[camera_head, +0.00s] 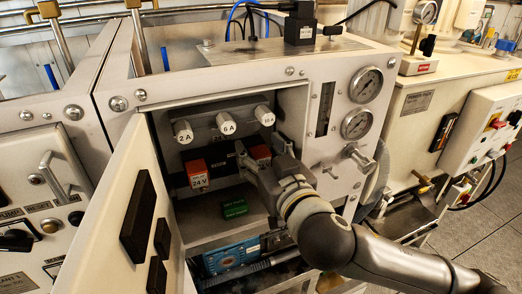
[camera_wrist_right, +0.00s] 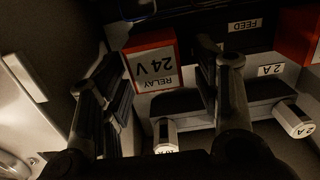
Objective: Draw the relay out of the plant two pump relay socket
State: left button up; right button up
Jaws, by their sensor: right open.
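Two orange relays with white labels show in the open cabinet. The left one (camera_head: 197,175) reads 24 V. The right one (camera_head: 258,153) is partly hidden behind my right gripper (camera_head: 259,158). In the right wrist view, a relay (camera_wrist_right: 152,60) marked RELAY 24 V appears upside down between the two fingers of my right gripper (camera_wrist_right: 160,65). The fingers are spread, with a visible gap on both sides of it. It still sits in the panel; its socket is hidden. I cannot read which plant each socket serves. My left gripper is not in view.
Fuse knobs (camera_head: 227,124) stick out above the relays. The open cabinet door (camera_head: 118,215) stands at the left. A green block (camera_head: 234,207) sits on the shelf below. Gauges (camera_head: 364,86) and a valve handle (camera_head: 357,157) are right of the opening.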

aim_at(264, 158)
jog(key=shift+c, duration=0.5)
jog(key=c, duration=1.2)
jog(key=shift+o, duration=0.2)
jog(key=shift+v, duration=2.85)
jog(key=shift+f, duration=0.15)
